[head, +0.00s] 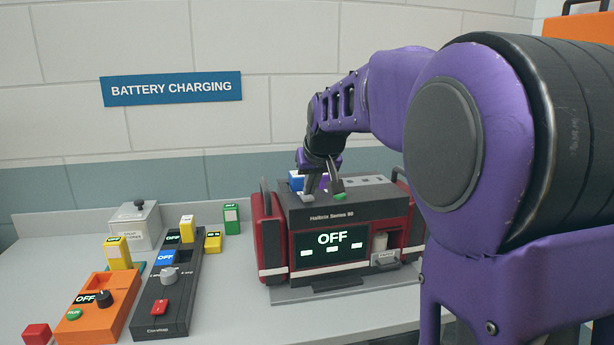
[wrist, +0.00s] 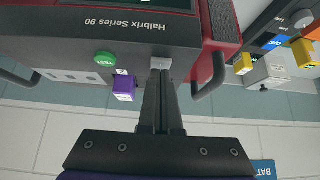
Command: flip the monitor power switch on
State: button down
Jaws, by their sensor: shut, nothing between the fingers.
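The monitor (head: 300,217) is a dark and red unit marked Halbrix Series 90, standing on the counter. Its screen (head: 331,245) reads OFF. It also shows upside down in the wrist view (wrist: 205,25). My gripper (wrist: 161,77) is shut and empty, its tips at a small light-grey piece (wrist: 161,63) on the monitor's top. I cannot tell whether they touch it, or whether it is the power switch. A green TEST button (wrist: 105,59) and a blue-purple block with a white label (wrist: 123,86) are beside the tips. In the head view my gripper (head: 316,186) hides part of the top.
Left of the monitor are a black control box (head: 150,319) and an orange control box (head: 85,325), with small coloured blocks around them. A grey lidded container (head: 139,226) stands behind. Dark handles (wrist: 211,77) flank the monitor. The counter in front is partly clear.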

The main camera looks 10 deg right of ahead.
jog(key=shift+f, duration=0.2)
jog(key=shift+f+b, duration=0.3)
jog(key=shift+f, duration=0.1)
jog(key=shift+s, duration=0.25)
jog(key=shift+r, duration=0.15)
jog(key=shift+w+r+p, duration=0.1)
jog(key=shift+r+p, duration=0.6)
jog(key=shift+p, duration=0.05)
jog(key=shift+r, duration=0.1)
